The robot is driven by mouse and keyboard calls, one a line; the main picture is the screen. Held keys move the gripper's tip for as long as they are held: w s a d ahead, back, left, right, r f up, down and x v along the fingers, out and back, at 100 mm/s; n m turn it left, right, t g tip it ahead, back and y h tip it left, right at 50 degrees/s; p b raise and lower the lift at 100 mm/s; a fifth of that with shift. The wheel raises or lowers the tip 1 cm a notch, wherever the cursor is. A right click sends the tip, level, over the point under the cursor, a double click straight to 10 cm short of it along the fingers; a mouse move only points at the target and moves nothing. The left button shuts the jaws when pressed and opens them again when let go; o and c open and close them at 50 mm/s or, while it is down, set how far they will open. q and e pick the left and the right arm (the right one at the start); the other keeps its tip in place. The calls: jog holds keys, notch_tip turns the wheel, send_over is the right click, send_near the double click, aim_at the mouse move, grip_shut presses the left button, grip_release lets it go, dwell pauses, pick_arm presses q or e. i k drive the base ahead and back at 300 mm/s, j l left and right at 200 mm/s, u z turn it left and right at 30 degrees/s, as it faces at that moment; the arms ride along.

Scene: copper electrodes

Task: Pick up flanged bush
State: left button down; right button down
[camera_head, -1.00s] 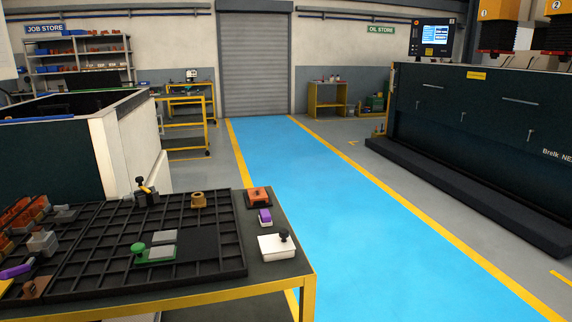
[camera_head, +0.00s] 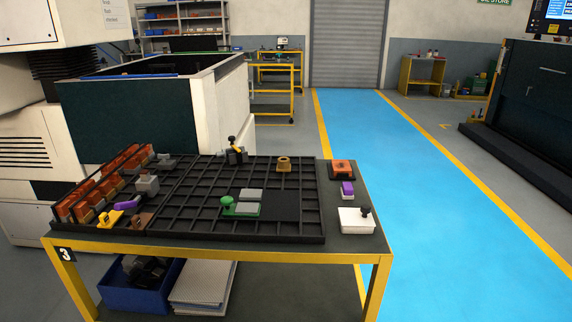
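A small bronze-brown part with a round hole and a wider base, which looks like the flanged bush (camera_head: 284,164), stands upright near the back right of a black gridded tray (camera_head: 190,201). The tray lies on a yellow-framed table (camera_head: 345,235). Neither of my grippers shows in the head view.
The tray also holds a green-knobbed piece (camera_head: 241,208), a black-and-yellow piece (camera_head: 235,151) and several orange blocks at left. An orange piece (camera_head: 342,168), a purple piece (camera_head: 347,188) and a white block (camera_head: 356,220) lie right of it. The blue walkway (camera_head: 400,190) is clear.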

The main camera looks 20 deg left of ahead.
aim_at(284, 166)
jog(key=k+j+u, duration=0.1)
jog(key=k+u, duration=0.15)
jog(key=k, duration=0.4)
jog(key=u, duration=1.25)
jog(key=l+u, duration=0.45)
jog(key=l, duration=0.15)
jog(key=i+l, duration=0.1)
jog(key=l, duration=2.3)
jog(key=i, duration=0.05)
